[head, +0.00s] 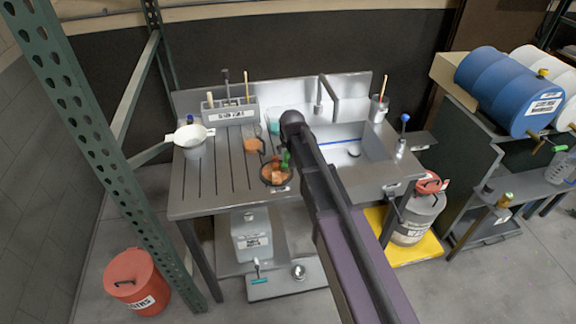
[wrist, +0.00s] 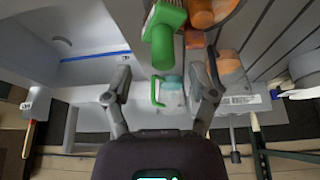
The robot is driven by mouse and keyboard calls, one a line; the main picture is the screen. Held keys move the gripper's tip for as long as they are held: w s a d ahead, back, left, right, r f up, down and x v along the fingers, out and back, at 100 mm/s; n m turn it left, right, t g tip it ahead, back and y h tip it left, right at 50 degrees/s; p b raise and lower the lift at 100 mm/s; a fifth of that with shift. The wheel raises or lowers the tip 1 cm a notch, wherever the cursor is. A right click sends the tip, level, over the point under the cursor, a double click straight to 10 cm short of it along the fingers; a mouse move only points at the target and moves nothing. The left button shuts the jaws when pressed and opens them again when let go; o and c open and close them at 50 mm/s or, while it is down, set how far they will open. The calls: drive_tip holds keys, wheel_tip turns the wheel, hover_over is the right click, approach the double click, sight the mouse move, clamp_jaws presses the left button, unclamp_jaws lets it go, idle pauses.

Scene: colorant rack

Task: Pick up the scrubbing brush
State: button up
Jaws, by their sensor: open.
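The scrubbing brush appears to be the green tool with a block head and pale bristles (wrist: 163,28) at the top of the wrist view. In the head view it is a small green shape (head: 285,158) beside the dark bowl (head: 268,182) on the drainboard. My gripper (wrist: 163,78) is open, its two fingers apart in the wrist view. The brush lies above the gap between the fingertips in that picture, not between them. A clear teal-tinted jug with a green handle (wrist: 172,95) shows between the fingers; I cannot tell its depth. My arm hides the fingers in the head view.
Orange pieces (head: 275,174) lie in the dark bowl, close to the brush. Another orange piece (head: 254,145) lies on the slatted drainboard (head: 215,175). The sink basin (head: 350,152) is to the right. A labelled tool rack (head: 230,116) and a white bowl (head: 190,136) stand at the left.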

sight(288, 154)
drive_tip(key=shift+b+x, duration=1.65)
drive_tip(key=shift+x, duration=0.4)
drive_tip(key=shift+s+a, duration=0.1)
drive_tip(key=shift+a, duration=0.05)
clamp_jaws()
